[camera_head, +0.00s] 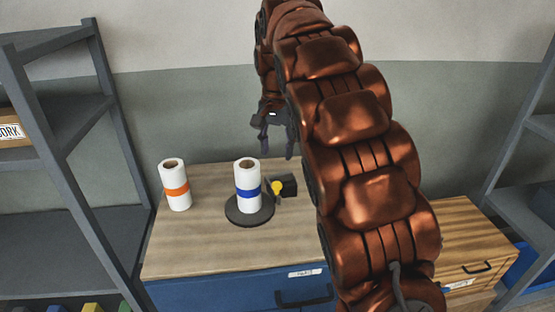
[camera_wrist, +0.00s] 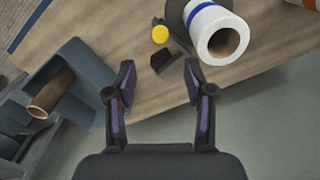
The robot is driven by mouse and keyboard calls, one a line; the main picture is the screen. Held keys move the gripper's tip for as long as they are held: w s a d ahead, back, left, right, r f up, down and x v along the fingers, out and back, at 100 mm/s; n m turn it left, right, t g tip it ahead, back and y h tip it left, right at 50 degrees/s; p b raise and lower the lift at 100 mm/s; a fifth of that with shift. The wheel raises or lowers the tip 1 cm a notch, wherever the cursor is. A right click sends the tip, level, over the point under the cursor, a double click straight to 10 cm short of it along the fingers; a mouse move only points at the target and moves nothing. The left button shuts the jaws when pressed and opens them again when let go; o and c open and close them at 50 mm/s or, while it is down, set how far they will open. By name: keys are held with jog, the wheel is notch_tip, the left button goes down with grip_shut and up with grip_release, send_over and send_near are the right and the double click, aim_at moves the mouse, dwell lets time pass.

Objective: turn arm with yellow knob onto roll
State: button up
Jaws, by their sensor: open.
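A white roll with a blue band (camera_head: 248,187) stands upright on a round dark base (camera_head: 249,214) on the bench. The yellow knob (camera_head: 277,188) is just right of the roll, in front of a dark block (camera_head: 289,185). In the wrist view the knob (camera_wrist: 160,34) lies beside the roll (camera_wrist: 217,35), and a dark piece (camera_wrist: 165,62) is below it. The arm that carries the knob is hard to make out. My gripper (camera_head: 276,152) is open and empty, above and behind the bench top; in the wrist view its fingers (camera_wrist: 159,80) point toward the dark piece.
A white roll with an orange band (camera_head: 174,186) stands at the left of the wooden bench top (camera_head: 188,247). Grey shelves (camera_head: 70,187) flank the bench. In the wrist view a grey bin (camera_wrist: 85,68) with a brown tube (camera_wrist: 50,94) is at left.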

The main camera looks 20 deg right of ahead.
jog(key=shift+r, duration=0.85)
